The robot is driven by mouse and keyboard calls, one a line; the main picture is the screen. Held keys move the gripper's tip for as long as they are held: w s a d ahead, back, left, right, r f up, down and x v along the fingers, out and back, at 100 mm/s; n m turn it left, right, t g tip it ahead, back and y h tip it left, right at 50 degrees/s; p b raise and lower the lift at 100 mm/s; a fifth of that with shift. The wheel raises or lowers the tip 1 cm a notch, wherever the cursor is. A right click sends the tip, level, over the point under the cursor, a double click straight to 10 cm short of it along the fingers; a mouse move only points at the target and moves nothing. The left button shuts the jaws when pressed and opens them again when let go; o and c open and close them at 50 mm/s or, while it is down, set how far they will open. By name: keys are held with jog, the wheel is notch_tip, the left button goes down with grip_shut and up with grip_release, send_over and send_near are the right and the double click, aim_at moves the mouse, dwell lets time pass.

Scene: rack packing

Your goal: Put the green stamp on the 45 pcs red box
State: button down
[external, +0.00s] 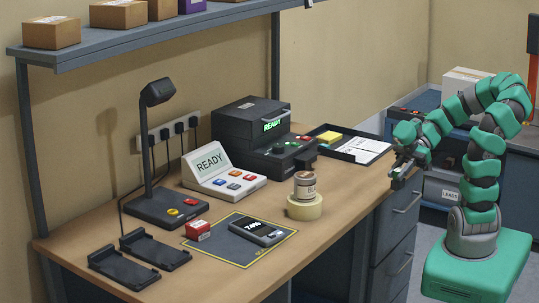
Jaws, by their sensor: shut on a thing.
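A small red box (198,230) with a pale label stands on the desk, at the left edge of a yellow-bordered dark mat. Its print is too small to read. My gripper (397,176) is at the right end of the desk, far to the right of the red box. It is shut on a small dark thing that is mostly hidden by the fingers; I cannot tell whether this is the stamp. I cannot make out a green stamp elsewhere on the desk.
A handheld device (257,232) reading 74% lies on the mat (222,246). A tape roll (304,207) carries a small jar (304,185). A button panel (224,180), black machine (250,125), lamp (152,150) and paper tray (345,146) stand behind. Two black docks (155,251) lie front left.

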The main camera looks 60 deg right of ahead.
jog(key=shift+w, duration=0.1)
jog(key=shift+m+t, duration=0.4)
jog(key=shift+t, duration=0.1)
jog(key=w+d, duration=0.1)
jog(key=w, duration=0.4)
jog(key=w+d, duration=0.1)
jog(key=w, duration=0.2)
jog(key=shift+w+d+f+p, duration=0.15)
jog(key=shift+d+f+p, duration=0.1)
jog(key=shift+d+p, duration=0.15)
jog(key=shift+m+t, duration=0.3)
jog(key=w, duration=0.8)
jog(key=shift+w+a+f+p, duration=0.15)
jog(key=shift+f+p, duration=0.05)
jog(key=shift+p, duration=0.1)
jog(key=w+a, duration=0.1)
jog(key=w, duration=0.2)
jog(key=w+a, duration=0.1)
jog(key=w, duration=0.2)
jog(key=w+a, duration=0.2)
jog(key=w, duration=0.1)
jog(key=shift+w+p, duration=0.35)
jog(key=shift+w, duration=0.05)
jog(key=w+a+r, duration=0.1)
jog(key=w+a, duration=0.6)
notch_tip(320, 180, up, 8)
jog(key=n+g+p, duration=0.2)
jog(key=n+g, duration=0.2)
send_over(197, 224)
notch_tip(197, 224, down, 9)
